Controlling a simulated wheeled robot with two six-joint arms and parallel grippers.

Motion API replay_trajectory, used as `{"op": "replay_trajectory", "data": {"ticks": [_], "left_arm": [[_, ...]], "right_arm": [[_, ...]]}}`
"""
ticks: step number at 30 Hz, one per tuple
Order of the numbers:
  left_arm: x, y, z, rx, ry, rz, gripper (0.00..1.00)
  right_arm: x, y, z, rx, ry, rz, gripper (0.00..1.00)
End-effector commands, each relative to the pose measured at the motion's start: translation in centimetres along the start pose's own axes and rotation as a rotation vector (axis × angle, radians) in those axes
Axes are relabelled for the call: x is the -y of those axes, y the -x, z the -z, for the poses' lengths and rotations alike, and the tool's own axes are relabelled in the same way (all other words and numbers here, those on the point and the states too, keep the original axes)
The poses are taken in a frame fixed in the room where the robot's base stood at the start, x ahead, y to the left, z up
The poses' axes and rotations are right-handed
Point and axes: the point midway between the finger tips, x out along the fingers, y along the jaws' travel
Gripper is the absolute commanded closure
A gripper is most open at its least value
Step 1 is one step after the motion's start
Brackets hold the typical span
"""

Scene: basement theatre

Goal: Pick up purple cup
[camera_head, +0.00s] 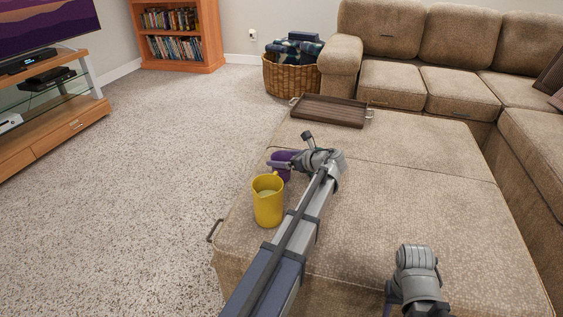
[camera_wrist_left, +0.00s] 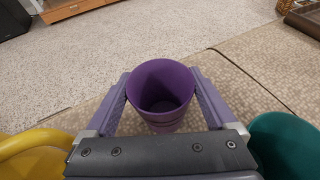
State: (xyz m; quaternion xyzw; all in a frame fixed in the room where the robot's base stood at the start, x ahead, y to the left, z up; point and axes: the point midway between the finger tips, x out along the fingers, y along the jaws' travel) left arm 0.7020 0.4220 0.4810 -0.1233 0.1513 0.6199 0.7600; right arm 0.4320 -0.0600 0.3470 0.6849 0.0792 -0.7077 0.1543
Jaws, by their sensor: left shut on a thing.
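The purple cup (camera_head: 281,170) is near the left edge of the ottoman, partly hidden by my left gripper (camera_head: 283,164) in the head view. In the left wrist view the cup (camera_wrist_left: 161,92) is upright and empty inside, between the two fingers of my left gripper (camera_wrist_left: 163,105). The fingers press on both its sides, so the gripper is shut on it. I cannot tell if the cup's base touches the ottoman. My right arm's wrist shows at the bottom right in the head view, but its fingertips are not in view.
A yellow pitcher (camera_head: 268,200) stands close in front of the cup. A teal object (camera_wrist_left: 284,146) is right of the gripper in the wrist view. A brown tray (camera_head: 331,111) lies at the back of the ottoman (camera_head: 420,200), whose right side is clear.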

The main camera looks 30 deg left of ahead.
Motion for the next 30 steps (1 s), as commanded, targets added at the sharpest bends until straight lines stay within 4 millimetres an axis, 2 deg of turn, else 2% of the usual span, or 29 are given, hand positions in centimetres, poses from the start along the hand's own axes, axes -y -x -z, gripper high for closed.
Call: {"op": "replay_trajectory", "data": {"ticks": [8, 18, 21, 30], "left_arm": [[0.0, 1.1, -2.7, 0.0, 0.0, 0.0, 0.64], [0.0, 3.2, -7.7, 0.0, 0.0, 0.0, 0.64], [0.0, 3.6, -8.6, 0.0, 0.0, 0.0, 0.64], [0.0, 3.9, -9.3, 0.0, 0.0, 0.0, 0.64]], "right_arm": [[-0.3, 2.9, -0.2, 0.002, 0.0, 0.0, 0.5], [-0.8, 8.2, -0.5, 0.005, 0.002, 0.0, 0.5], [-0.9, 9.3, -0.6, 0.005, 0.006, 0.0, 0.5], [-1.0, 10.1, -0.6, 0.004, 0.009, 0.0, 0.5]]}}
